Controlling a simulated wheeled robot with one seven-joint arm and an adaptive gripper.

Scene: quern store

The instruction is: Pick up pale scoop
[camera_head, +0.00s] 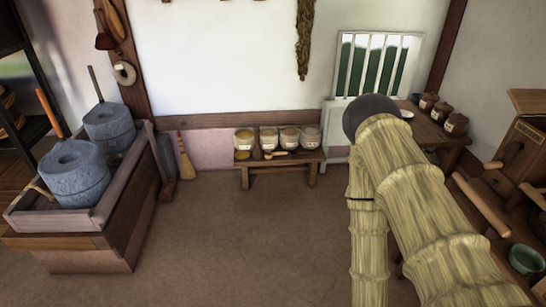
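A small, pale tan, long-handled thing that looks like the scoop (278,153) lies on the low wooden bench (283,162) by the back wall, in front of several jars (266,138). It is too small to make out its bowl clearly. My arm, with a straw-like surface, fills the right side of the head view, to the right of the bench and apart from it. I do not see my gripper's fingers.
Blue-grey querns (70,172) stand in a wooden trough (110,197) at the left. A small broom (185,160) leans at the wall. A table (436,134) with dark jars stands behind my arm. A green bowl (526,259) is at lower right. The middle floor is clear.

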